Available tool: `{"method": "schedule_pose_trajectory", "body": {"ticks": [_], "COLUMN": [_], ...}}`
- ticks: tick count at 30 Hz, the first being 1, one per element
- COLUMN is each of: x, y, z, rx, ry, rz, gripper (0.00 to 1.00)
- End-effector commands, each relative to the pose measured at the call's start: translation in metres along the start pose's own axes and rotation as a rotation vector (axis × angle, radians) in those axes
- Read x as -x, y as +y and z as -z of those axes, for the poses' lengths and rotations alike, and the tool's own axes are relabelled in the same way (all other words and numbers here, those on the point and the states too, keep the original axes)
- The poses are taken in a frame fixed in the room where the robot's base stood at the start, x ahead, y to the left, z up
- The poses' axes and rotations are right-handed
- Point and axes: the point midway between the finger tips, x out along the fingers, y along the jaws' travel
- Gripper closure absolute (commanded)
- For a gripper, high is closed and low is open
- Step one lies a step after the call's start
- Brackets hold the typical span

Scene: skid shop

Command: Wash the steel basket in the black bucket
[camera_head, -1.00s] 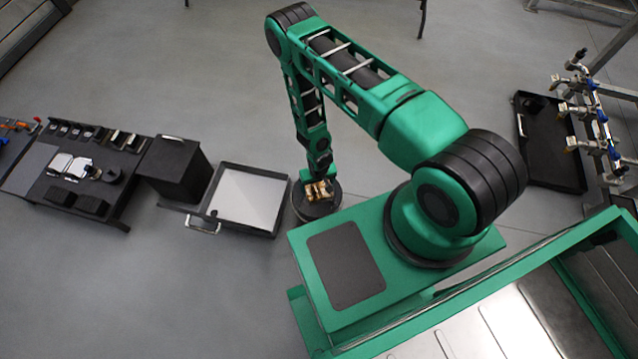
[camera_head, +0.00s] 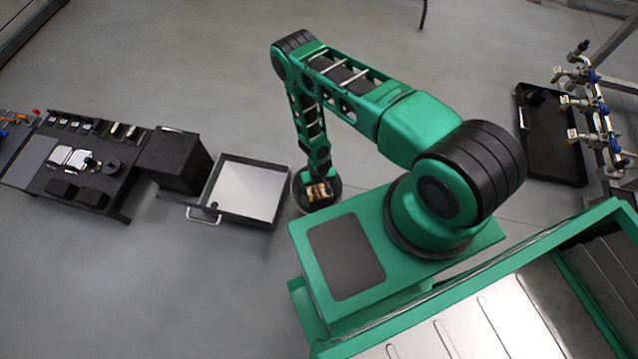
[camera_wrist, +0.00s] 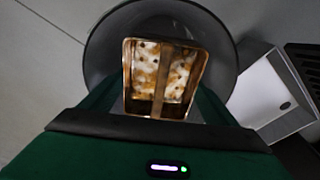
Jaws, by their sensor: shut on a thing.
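The steel basket (camera_wrist: 128,78) is a small rectangular box with a coppery rim, white and orange-brown blotches inside and a bar across its middle. My gripper (camera_head: 319,174) is shut on it from above, though the fingertips are not clearly seen. The basket also shows in the head view (camera_head: 319,194). The round black bucket (camera_head: 299,203) stands on the floor directly beneath. In the wrist view the basket covers the middle of the bucket (camera_wrist: 103,45). I cannot tell how deep the basket is inside it or whether they touch.
A square tray (camera_head: 274,221) with a pale bottom stands just left of the bucket. Beyond it are a dark box (camera_head: 178,163) and a low black table (camera_head: 52,168) with small items. A black tray (camera_head: 552,140) and a valve rack (camera_head: 596,115) are at the right.

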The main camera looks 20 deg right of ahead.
Motion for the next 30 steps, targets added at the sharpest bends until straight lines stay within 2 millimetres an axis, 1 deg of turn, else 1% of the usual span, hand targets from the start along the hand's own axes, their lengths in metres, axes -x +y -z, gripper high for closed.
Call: {"method": "schedule_pose_trajectory", "body": {"ticks": [3, 30], "x": [-0.011, -0.086], "y": [0.000, 0.001], "z": [-0.002, -0.010], "rx": [0.000, 0.000], "ry": [0.000, 0.001], "rz": [0.000, 0.000], "gripper": [0.44, 0.44]}}
